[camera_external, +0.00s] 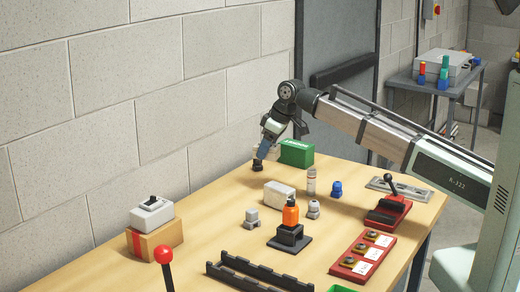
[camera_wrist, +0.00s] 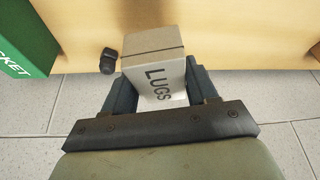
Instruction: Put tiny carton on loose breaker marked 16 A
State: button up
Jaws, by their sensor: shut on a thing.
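My gripper (camera_wrist: 163,88) is shut on a small pale carton (camera_wrist: 160,72) printed "LUGS", which sits between its two fingers in the wrist view. In the external view my gripper (camera_external: 268,147) hangs at the far left edge of the table, left of a green box, and the carton is mostly hidden there. A light grey switch-like block with a black lever (camera_external: 151,212) sits on a brown box at the front left. It may be the loose breaker, but I cannot read a 16 A mark on anything.
The green box (camera_external: 297,153) stands close to my gripper, with a small black object (camera_wrist: 108,62) near it. A pale block (camera_external: 279,193), an orange bottle on a black stand (camera_external: 290,222) and several small fittings fill the table's middle. A red-knobbed lever (camera_external: 163,254) rises in front.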

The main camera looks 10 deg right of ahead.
jog(key=s+a+r+n+g, duration=0.1)
jog(key=s+a+r+n, duration=0.25)
jog(key=s+a, duration=1.1)
notch_tip(320, 180, up, 10)
jog(key=n+g, duration=0.1)
jog(key=n, duration=0.2)
send_over(144, 198)
jog(key=d, duration=0.2)
jog(key=shift+y, duration=0.4)
jog(key=shift+a+f, duration=0.2)
jog(key=shift+f, duration=4.05)
jog(key=shift+f, duration=0.15)
jog(key=o, duration=1.2)
jog(key=shift+c, duration=0.2)
jog(key=v, duration=1.2)
jog(key=shift+w+r, duration=0.25)
